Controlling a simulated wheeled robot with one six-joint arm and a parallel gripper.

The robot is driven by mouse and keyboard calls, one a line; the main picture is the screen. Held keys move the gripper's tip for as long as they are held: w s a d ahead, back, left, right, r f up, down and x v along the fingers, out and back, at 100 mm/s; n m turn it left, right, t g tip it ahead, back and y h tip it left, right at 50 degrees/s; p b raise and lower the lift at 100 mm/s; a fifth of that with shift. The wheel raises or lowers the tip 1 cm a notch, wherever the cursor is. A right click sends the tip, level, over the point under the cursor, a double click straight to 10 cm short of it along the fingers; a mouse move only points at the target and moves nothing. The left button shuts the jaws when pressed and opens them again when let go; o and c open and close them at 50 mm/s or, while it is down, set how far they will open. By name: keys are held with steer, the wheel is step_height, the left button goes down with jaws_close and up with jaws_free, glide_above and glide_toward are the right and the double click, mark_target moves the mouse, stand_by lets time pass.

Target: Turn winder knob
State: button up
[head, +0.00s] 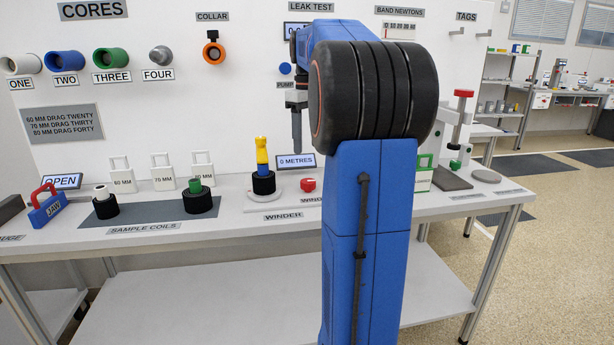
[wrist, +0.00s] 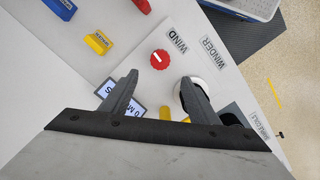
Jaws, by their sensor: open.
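The red winder knob (head: 308,184) sits on the bench beside the winder (head: 285,204), near the WIND label. In the wrist view the knob (wrist: 159,59) is a round red disc with a short white mark on top. My gripper (head: 296,148) points down over the bench, above and behind the knob. In the wrist view its jaws (wrist: 160,78) are apart with nothing held, and the knob shows just beyond the fingertips, touching neither. The winder carries a black coil (head: 263,184) with a yellow piece (head: 262,152) upright on it. The metres display (head: 296,161) reads 0.
Sample coils (head: 197,200) and white gauge cards stand left of the winder. A blue JAW tool (head: 47,207) with a red handle is at far left. A red-topped press (head: 460,125) stands at right. Blue and yellow blocks (wrist: 98,43) lie near the knob in the wrist view.

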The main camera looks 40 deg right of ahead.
mark_target(307, 181)
step_height(307, 181, down, 11)
steer(key=shift+f, duration=0.2)
stand_by(0.3)
steer(key=c, duration=1)
